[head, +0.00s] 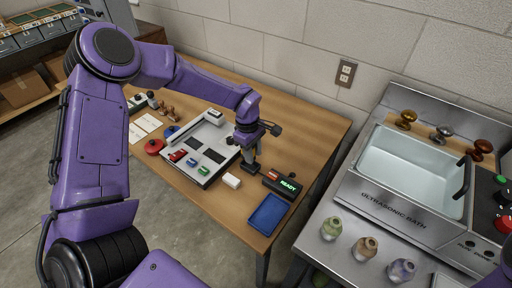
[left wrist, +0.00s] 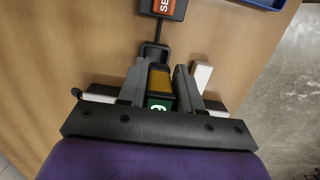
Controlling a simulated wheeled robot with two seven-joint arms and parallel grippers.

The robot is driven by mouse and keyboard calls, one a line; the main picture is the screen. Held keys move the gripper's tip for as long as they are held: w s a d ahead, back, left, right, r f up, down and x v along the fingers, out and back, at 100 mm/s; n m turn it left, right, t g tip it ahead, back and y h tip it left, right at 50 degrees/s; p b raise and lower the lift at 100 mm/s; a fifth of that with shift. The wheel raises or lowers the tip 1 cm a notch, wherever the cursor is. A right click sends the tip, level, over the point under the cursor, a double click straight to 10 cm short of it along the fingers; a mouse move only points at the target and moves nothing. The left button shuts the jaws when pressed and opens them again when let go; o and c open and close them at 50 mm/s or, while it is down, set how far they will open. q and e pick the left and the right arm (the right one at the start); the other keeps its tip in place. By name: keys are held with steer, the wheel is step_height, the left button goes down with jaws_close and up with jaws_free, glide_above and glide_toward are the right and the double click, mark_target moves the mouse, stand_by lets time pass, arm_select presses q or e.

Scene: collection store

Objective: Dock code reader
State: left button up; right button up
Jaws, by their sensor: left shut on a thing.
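My left gripper (head: 250,143) is on the wooden table's right part, fingers down. In the left wrist view the left gripper (left wrist: 160,90) is shut on the code reader (left wrist: 160,80), a dark body with a yellow-orange band and a small green lit display. A small black dock (left wrist: 152,51) lies just beyond the reader's far end, and a short cable runs from it to a dark box with a red label (left wrist: 165,7). In the head view the dock (head: 251,168) is just below the fingers. Whether reader and dock touch is unclear. My right gripper is out of view.
A dark box with a green READY display (head: 289,184) and a blue tray (head: 268,213) are to the right. A white block (head: 232,180) lies close by. A grey board (head: 205,145) holds coloured pieces. The ultrasonic bath (head: 415,170) stands beyond the table.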

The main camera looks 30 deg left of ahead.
mark_target(255, 156)
arm_select(q)
steer(key=f+b, duration=0.1)
steer(key=f, duration=0.2)
steer(key=shift+w+d+f+b, duration=0.1)
steer(key=shift+w+f+b, duration=0.05)
steer(key=shift+w+b, duration=0.2)
steer(key=shift+w+f, duration=0.25)
steer(key=shift+s+r, duration=0.3)
steer(key=shift+s, duration=0.1)
steer(key=shift+c, duration=0.4)
steer(key=shift+w+f, duration=0.1)
steer(key=shift+w, duration=0.05)
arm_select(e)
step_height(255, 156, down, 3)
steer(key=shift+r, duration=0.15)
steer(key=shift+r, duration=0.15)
